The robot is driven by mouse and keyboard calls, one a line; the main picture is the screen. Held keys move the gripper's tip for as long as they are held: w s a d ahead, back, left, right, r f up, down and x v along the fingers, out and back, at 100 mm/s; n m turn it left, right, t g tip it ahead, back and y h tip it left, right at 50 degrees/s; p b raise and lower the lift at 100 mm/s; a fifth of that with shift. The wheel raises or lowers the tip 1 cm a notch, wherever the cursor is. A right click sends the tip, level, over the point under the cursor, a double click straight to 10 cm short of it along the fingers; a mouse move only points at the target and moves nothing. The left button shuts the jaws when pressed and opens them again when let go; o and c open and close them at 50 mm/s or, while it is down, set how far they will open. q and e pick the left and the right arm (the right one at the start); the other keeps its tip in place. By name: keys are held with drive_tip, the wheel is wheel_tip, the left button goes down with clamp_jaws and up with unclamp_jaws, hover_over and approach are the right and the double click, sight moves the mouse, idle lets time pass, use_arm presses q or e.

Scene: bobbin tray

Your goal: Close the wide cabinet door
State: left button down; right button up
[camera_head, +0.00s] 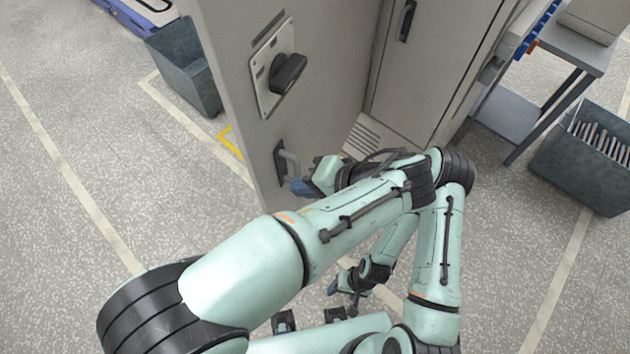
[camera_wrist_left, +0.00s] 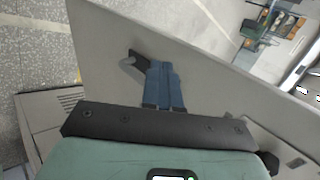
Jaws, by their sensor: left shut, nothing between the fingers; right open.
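The wide grey cabinet door (camera_head: 330,60) stands swung out from the cabinet at the upper middle of the head view. It carries a black rotary knob (camera_head: 288,73) on a pale plate and a bar handle (camera_head: 283,160) below. My left gripper (camera_head: 300,187) is shut and empty, with its blue fingers beside the handle. In the left wrist view the blue fingers (camera_wrist_left: 162,85) are together at the door face, close to the handle (camera_wrist_left: 133,63); contact is unclear. My right gripper (camera_head: 345,292) is open and low over the floor, partly hidden by my arms.
A second grey door (camera_head: 435,65) with a black handle is right of the wide door. A grey-blue bin (camera_head: 185,65) stands left of the door. A bench (camera_head: 560,60) and another bin (camera_head: 585,160) stand to the right. The floor at left is clear.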

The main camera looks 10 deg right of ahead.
sight(261, 181)
use_arm(q)
drive_tip(key=shift+w+a+f, duration=0.45)
drive_tip(key=shift+w+a, duration=0.3)
drive_tip(key=shift+a, duration=0.15)
drive_tip(key=shift+w+a+f, duration=0.5)
drive_tip(key=shift+w+a, duration=0.2)
drive_tip(key=shift+a, duration=0.25)
drive_tip(key=shift+w+a+f, duration=0.45)
drive_tip(key=shift+w+a, duration=0.3)
drive_tip(key=shift+a, duration=0.15)
